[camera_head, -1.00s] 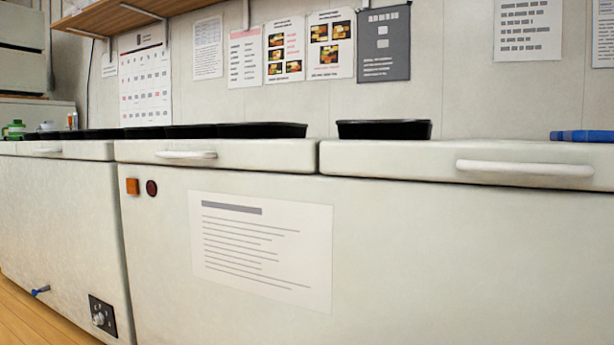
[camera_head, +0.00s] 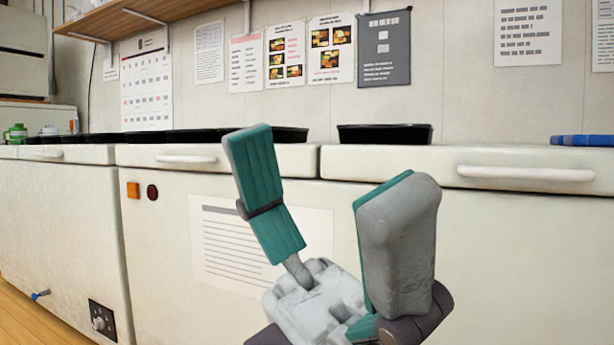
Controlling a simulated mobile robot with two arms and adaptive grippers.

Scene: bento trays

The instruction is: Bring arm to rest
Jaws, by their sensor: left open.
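My left gripper (camera_head: 318,165) is raised in the lower middle of the head view, in front of the white chest unit (camera_head: 170,260). Its two teal-padded fingers stand well apart and point up. Nothing is between them. One finger overlaps the black trays in the picture, but I see no contact. My right gripper does not show.
A black tray (camera_head: 384,134) stands on the right part of the counter top. More black trays (camera_head: 195,135) line the left part. A blue object (camera_head: 582,140) lies at the far right. White handles (camera_head: 525,173) stick out from the front. A wooden shelf (camera_head: 150,12) hangs above.

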